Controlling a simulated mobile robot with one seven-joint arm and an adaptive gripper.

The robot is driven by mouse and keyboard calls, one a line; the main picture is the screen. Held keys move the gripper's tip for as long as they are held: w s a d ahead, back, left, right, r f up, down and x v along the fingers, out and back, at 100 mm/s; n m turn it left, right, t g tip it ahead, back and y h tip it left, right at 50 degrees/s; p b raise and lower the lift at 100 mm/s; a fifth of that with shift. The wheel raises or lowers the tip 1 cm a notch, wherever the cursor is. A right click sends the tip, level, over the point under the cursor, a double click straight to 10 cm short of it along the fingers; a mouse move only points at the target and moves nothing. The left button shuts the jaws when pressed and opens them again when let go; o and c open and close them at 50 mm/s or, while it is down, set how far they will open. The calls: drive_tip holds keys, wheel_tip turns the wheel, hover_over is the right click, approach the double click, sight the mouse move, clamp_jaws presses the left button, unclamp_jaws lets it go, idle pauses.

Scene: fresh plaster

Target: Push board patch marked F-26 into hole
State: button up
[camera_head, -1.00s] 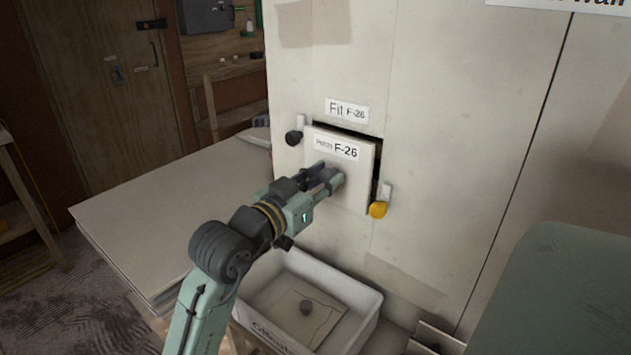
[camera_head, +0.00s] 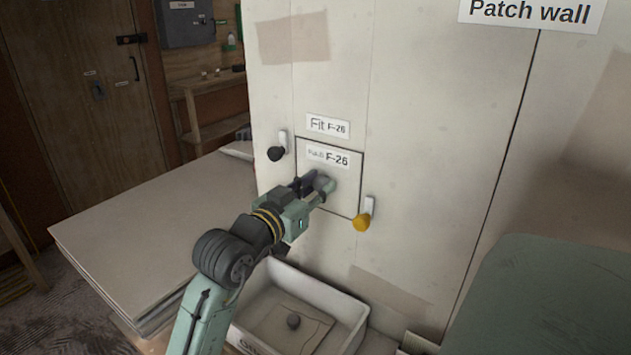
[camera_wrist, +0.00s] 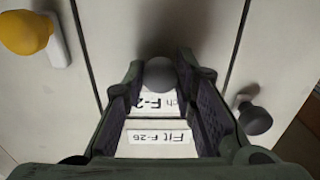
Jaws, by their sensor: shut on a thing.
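The board patch (camera_head: 343,180), labelled F-26, sits in the hole of the wall under the "Fit F-26" label (camera_head: 327,126). Its face looks level with the wall, with only a thin dark seam around it. My gripper (camera_head: 316,189) is shut on the round grey knob on the patch's face. In the wrist view the knob (camera_wrist: 160,73) shows between the two fingers, and part of the patch label (camera_wrist: 155,103) shows below it. The fingers hide part of the patch.
A black-knobbed turn catch (camera_head: 277,152) is at the upper left of the hole and a yellow-knobbed one (camera_head: 363,219) at the lower right. A white bin (camera_head: 350,312) stands below. A stack of boards (camera_head: 150,225) lies left. A green surface (camera_head: 560,300) is at right.

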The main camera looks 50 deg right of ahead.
idle(0.4)
drive_tip(key=o, duration=0.9)
drive_tip(key=shift+d, duration=0.15)
drive_tip(key=shift+o, duration=1.3)
drive_tip(key=shift+o, duration=0.5)
drive_tip(key=shift+o, duration=0.7)
drive_tip(key=a+b, duration=0.1)
drive_tip(key=a, duration=0.5)
drive_tip(key=shift+s+b, duration=0.25)
drive_tip(key=shift+b, duration=0.15)
